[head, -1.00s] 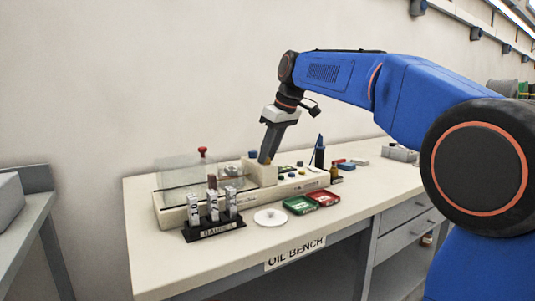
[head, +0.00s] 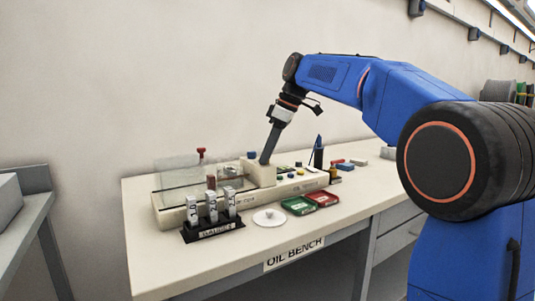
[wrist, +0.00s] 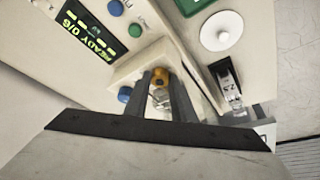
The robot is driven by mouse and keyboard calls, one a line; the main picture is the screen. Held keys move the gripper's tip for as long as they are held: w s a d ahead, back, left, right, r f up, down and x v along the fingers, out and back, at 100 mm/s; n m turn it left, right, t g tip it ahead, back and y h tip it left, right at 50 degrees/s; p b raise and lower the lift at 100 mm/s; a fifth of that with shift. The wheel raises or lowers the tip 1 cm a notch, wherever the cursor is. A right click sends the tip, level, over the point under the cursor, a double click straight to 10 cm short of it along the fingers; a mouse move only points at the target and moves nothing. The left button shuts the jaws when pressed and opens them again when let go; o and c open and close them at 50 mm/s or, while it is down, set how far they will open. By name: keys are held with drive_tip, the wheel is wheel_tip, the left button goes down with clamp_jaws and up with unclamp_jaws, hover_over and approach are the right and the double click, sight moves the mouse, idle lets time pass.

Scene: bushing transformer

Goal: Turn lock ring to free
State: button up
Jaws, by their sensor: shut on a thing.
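The lock ring appears to be the orange ring (wrist: 159,77) between my fingertips in the wrist view. It sits on a cream block (head: 262,173) on the bench unit, and in the head view my fingers hide it. My gripper (head: 266,160) points down at the block, slightly tilted. In the wrist view my gripper (wrist: 160,76) has a finger on each side of the ring, shut on it. A small pale round part shows just below the ring between the fingers. I cannot read any lock or free mark.
A display reading READY 0/6 (wrist: 85,32) and coloured buttons lie beside the block. A clear panel (head: 180,178), a black gauge rack (head: 214,231), a white disc (head: 269,218), a green tray (head: 297,206) and a red tray (head: 322,198) surround it. The bench front (head: 160,262) has free room.

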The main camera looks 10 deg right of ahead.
clamp_jaws()
drive_tip(key=o, duration=1)
unclamp_jaws()
drive_tip(key=shift+d+r, duration=0.1)
drive_tip(key=v, duration=1.7)
drive_tip(key=shift+s, duration=0.1)
drive_tip(key=s+d+f+m+t+h, duration=0.1)
drive_tip(key=s+f+m, duration=0.3)
drive_tip(key=s+f, duration=0.7)
drive_tip(key=s+d+f+m+t+h, duration=0.1)
drive_tip(key=s+d+f+m, duration=0.2)
drive_tip(key=s+f, duration=0.9)
drive_tip(key=s+d+f+m+t+h, duration=0.1)
drive_tip(key=s+f+m, duration=0.5)
drive_tip(key=s+f, duration=0.6)
drive_tip(key=shift+s+d+f+h, duration=0.1)
drive_tip(key=shift+d+f+h, duration=0.1)
drive_tip(key=shift+f, duration=1.5)
drive_tip(key=shift+s+d+f+h, duration=0.1)
drive_tip(key=shift+f+h, duration=0.1)
drive_tip(key=shift+f, duration=1.5)
drive_tip(key=shift+d+f+h, duration=0.15)
drive_tip(key=shift+f+h, duration=0.05)
drive_tip(key=shift+f, duration=1.5)
